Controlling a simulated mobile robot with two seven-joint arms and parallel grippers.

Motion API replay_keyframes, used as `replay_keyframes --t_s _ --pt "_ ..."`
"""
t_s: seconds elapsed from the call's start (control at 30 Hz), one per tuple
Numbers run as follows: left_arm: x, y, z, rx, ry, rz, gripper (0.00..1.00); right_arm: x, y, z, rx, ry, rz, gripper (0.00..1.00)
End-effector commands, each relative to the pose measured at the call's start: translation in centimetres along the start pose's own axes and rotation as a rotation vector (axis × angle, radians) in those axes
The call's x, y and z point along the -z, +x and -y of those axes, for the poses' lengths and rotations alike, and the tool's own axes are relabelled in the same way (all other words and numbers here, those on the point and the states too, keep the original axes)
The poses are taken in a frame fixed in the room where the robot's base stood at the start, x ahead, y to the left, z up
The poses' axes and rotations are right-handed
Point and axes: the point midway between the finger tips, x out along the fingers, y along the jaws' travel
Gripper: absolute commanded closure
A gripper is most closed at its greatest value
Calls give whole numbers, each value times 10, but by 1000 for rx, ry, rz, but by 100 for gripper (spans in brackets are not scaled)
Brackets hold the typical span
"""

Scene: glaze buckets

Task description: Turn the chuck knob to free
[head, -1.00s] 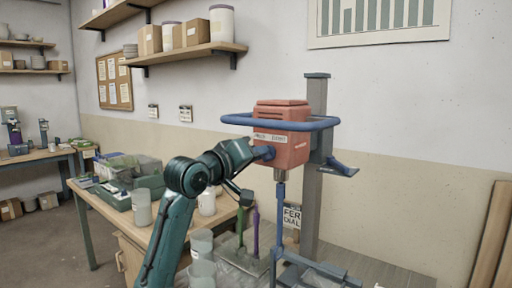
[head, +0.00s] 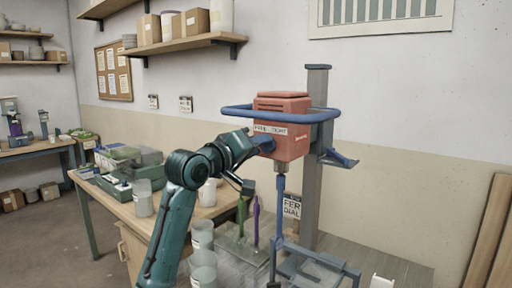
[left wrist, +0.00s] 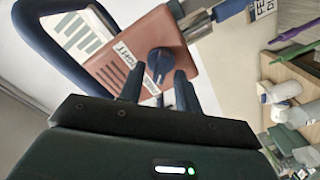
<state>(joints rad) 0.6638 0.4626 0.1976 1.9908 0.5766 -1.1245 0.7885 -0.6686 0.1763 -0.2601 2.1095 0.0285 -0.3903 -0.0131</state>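The chuck knob (left wrist: 161,63) is a dark blue round knob on the face of the red mixer head (head: 284,125). A white label (left wrist: 127,55) beside it reads FREE and TIGHT. I cannot tell clearly which way the knob points. My left gripper (left wrist: 159,75) faces the knob, with one dark finger on each side of it. The fingers are apart, and I cannot tell whether they touch the knob. In the head view the left gripper (head: 261,144) is at the front of the mixer head and hides the knob. My right gripper is not in view.
A blue ring handle (head: 238,114) surrounds the mixer head, close above my left wrist. A grey post (head: 315,185) stands behind it. A blue shaft (head: 280,205) hangs below. The bench (head: 130,210) at left holds containers, a jug (head: 208,193) and a green box (head: 120,188).

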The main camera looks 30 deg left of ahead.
Motion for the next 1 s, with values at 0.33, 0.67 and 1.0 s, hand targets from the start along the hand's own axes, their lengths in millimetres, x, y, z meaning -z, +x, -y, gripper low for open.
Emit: replay_keyframes --t_s 0.33,0.67,1.0 --pt "0 -7 1 0 2 -1 65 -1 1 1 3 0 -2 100" --pt "-1 -72 2 0 4 -3 65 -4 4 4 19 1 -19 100" --pt "0 -126 0 0 2 -1 65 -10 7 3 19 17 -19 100"
